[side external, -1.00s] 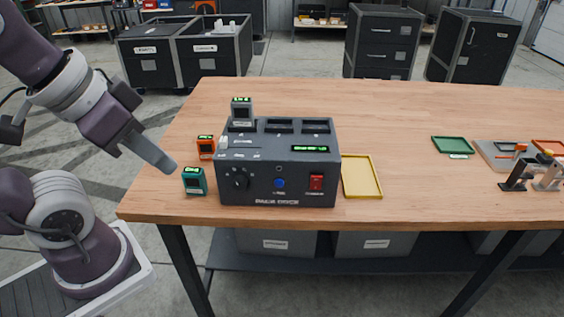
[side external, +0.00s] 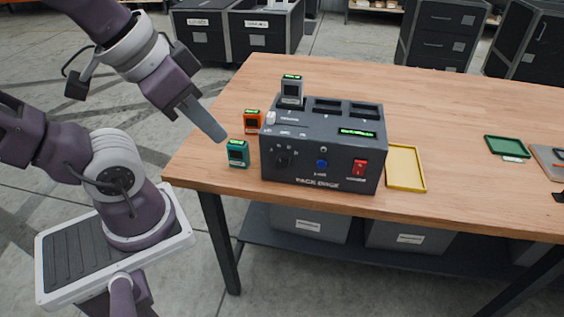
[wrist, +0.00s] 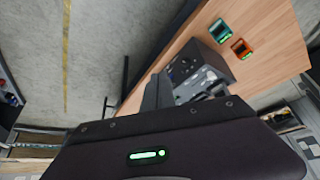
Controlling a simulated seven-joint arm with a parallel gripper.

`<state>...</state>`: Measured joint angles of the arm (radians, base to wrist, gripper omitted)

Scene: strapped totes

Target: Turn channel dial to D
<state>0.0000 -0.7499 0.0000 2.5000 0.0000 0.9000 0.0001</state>
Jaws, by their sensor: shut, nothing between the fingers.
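The channel dial (side external: 284,158) is a black knob on the left of the front face of a dark grey box (side external: 324,172). Small marks surround it, too small to read, so I cannot tell which letter it points at. My gripper (side external: 221,137) is shut and empty. It hangs left of the box, by the teal device, apart from the dial. In the wrist view the box (wrist: 209,60) shows beyond the fingers, with the dial (wrist: 185,66) small on its face.
A teal device (side external: 237,153) and an orange device (side external: 252,121) stand left of the box. A grey device (side external: 291,90) stands in a slot on its top. A yellow tray (side external: 422,178) lies right of it, a green tray (side external: 507,146) farther right. The table behind is clear.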

